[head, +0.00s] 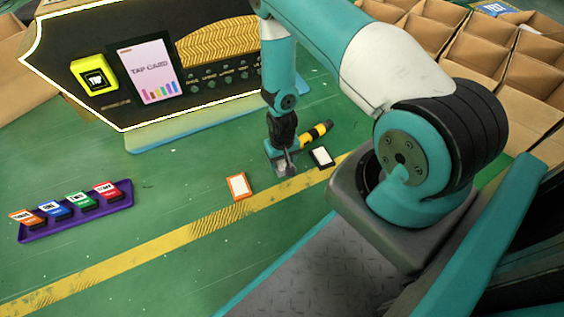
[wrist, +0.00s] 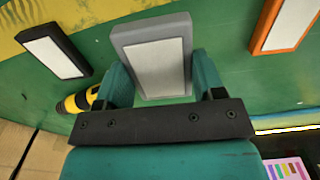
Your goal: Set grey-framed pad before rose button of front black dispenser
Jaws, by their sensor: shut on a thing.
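The grey-framed pad (wrist: 152,68) has a pale white face and sits between the two teal fingers of my gripper (wrist: 158,84) in the wrist view. My gripper is shut on its sides. In the head view my gripper (head: 283,163) points down, low over the green floor in front of the dispenser's right part; the pad there is mostly hidden by the gripper. The black dispenser (head: 120,60) has a yellow border, a row of small round buttons (head: 212,85) and a "TAP CARD" screen (head: 150,72). The button labels are too small to read, so I cannot tell which is rose.
An orange-framed pad (head: 238,187) lies left of my gripper, a black-framed pad (head: 322,157) to its right. A yellow-black tool (head: 316,132) lies behind. A purple tray (head: 75,222) with several coloured cards stands at left. Cardboard boxes (head: 490,50) fill the right back.

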